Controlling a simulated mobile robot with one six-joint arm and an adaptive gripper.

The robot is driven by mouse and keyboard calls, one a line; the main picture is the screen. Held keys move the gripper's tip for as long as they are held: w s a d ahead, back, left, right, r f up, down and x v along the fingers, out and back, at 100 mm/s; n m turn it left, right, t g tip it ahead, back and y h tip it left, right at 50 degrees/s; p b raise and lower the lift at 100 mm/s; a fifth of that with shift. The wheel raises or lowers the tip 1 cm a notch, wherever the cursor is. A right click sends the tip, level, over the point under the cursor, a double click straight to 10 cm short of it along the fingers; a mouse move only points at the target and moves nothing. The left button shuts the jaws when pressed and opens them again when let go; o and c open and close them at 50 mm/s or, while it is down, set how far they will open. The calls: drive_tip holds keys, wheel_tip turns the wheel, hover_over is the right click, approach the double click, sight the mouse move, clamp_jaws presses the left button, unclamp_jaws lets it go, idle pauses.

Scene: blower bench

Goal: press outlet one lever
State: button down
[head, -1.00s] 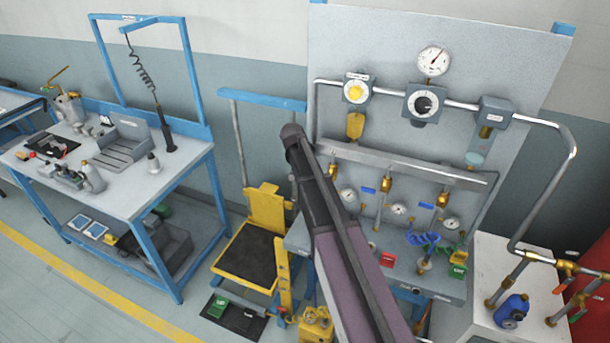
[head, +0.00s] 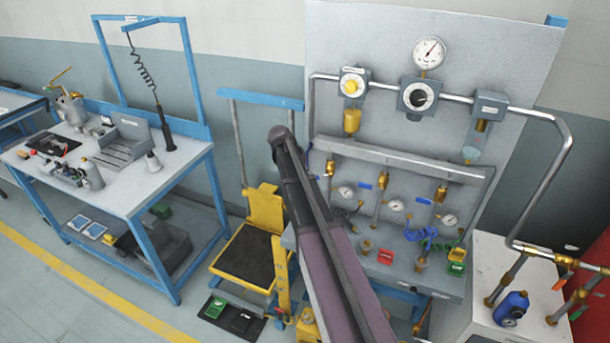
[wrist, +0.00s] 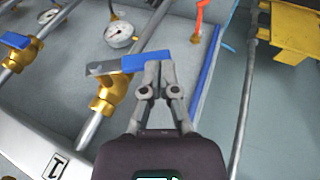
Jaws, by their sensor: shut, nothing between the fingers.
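The outlet one lever (wrist: 142,62) is a flat bar with a blue end sleeve, on a brass valve (wrist: 105,96) in the wrist view. The rail below has a label (wrist: 56,166) that looks like a 1. My gripper (wrist: 158,70) is shut and empty, its fingertips at the lever's blue end. I cannot tell whether they touch it. In the head view the leftmost brass valve (head: 330,167) shows beside my arm, which hides its lever and my gripper.
Two more blue levers (head: 363,186) (head: 424,200) sit along the same rail (head: 405,158). A dial gauge (wrist: 118,34) is close to the valve. A yellow trolley (head: 262,215) stands left of the panel, and a blue-framed bench (head: 180,182) further left.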

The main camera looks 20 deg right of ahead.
drive_tip(key=f+b, duration=0.1)
drive_tip(key=s+d+f+b, duration=0.1)
drive_tip(key=f+b, duration=0.1)
drive_tip(key=f, duration=0.1)
drive_tip(key=shift+s+d+b, duration=0.25)
drive_tip(key=shift+d+b, duration=0.05)
drive_tip(key=shift+d, duration=0.1)
drive_tip(key=shift+r, duration=0.15)
drive_tip(key=shift+r+p, duration=0.65)
drive_tip(key=shift+p, duration=0.15)
drive_tip(key=shift+w, duration=0.1)
